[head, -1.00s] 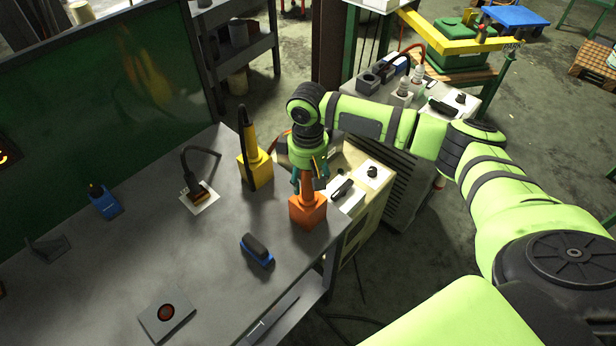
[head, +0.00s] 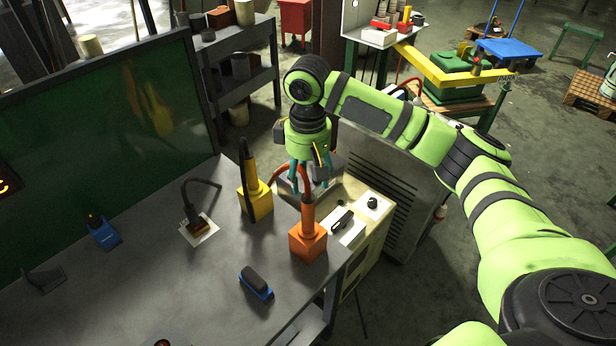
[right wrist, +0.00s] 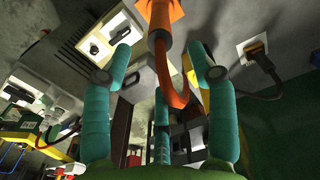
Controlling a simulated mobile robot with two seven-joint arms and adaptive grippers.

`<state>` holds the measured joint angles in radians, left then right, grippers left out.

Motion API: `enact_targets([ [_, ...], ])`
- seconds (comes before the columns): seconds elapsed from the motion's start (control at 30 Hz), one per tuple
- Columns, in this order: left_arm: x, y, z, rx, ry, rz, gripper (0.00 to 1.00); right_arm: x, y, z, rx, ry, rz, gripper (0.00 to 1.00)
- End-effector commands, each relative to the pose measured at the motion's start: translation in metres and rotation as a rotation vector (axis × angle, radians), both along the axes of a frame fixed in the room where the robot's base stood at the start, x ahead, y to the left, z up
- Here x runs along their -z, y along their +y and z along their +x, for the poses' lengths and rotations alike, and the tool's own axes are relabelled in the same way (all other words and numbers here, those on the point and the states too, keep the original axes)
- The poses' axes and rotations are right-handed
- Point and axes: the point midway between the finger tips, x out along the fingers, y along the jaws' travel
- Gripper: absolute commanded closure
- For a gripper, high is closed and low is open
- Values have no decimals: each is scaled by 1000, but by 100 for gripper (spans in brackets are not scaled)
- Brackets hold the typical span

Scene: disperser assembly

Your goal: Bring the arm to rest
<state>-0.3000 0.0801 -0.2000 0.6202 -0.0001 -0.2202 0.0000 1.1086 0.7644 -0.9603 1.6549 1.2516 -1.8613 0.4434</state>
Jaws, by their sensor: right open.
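My right gripper (head: 312,183) is open, its teal fingers pointing down, just above and behind the orange tool (head: 307,218). The tool stands upright in an orange block (head: 307,243) at the right edge of the grey table, with an orange hose curving from its top. My left gripper is not in view.
A yellow block with a dark tool (head: 257,200) stands left of the orange one. A blue-and-black tool (head: 256,281) and a tool on a white plate (head: 199,229) are on the table (head: 150,285). A cream machine (head: 362,232) stands close at right.

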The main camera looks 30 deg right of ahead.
Motion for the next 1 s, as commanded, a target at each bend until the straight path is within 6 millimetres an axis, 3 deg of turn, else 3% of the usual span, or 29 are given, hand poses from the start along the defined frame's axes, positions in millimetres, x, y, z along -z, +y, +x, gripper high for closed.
enact_targets([
  [0.37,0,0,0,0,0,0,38,8,6,-2,-18,0,4,42],
  [0.57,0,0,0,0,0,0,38,58,49,-23,-141,-28,46,42],
  [0.8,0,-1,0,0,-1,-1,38,118,113,-70,-250,-128,165,42],
  [1.0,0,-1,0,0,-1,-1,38,146,137,-113,-220,-217,244,42],
])
